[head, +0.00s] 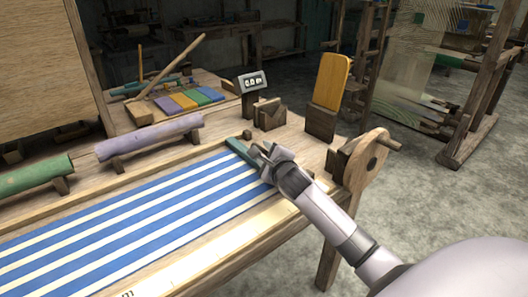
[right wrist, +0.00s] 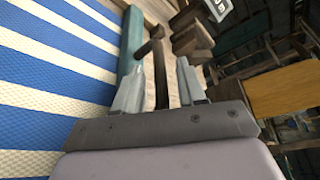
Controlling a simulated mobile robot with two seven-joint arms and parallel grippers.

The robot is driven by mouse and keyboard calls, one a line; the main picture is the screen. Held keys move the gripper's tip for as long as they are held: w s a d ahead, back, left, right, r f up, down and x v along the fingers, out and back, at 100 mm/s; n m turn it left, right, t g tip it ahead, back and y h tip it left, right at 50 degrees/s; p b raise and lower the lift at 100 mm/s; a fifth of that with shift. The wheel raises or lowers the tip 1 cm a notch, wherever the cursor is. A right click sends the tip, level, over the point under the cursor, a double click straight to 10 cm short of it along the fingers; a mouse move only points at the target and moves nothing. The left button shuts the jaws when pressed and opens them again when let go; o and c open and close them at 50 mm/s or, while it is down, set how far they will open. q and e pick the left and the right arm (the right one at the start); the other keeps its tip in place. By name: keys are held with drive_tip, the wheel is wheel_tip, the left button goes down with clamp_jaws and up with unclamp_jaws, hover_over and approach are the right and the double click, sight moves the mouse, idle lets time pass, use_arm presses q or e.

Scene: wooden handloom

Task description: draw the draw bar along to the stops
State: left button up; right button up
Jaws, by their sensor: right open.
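The draw bar (head: 236,146) is a teal bar lying across the far right end of the blue-and-white striped cloth (head: 150,215). It also shows in the right wrist view (right wrist: 131,42), running along the cloth's edge. A dark handle (right wrist: 157,62) stands out from the bar. My right gripper (head: 262,155) is at the bar's right part, partly hiding it. In the right wrist view my right gripper (right wrist: 160,72) is open, with the handle between its two fingers. Wooden blocks (head: 269,113) stand beyond the bar; I cannot tell whether they are the stops. My left gripper is out of view.
A purple roller (head: 150,137) and a green roller (head: 35,174) lie along the far side of the cloth. A small counter (head: 252,82), an upright yellow board (head: 332,80) and a wooden wheel (head: 366,160) stand at the right end. Open floor lies to the right.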

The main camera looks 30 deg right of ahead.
drive_tip(key=shift+x, duration=0.8)
clamp_jaws()
drive_tip(key=shift+w+d, duration=0.2)
drive_tip(key=shift+d, duration=2)
unclamp_jaws()
drive_tip(key=shift+d, duration=0.1)
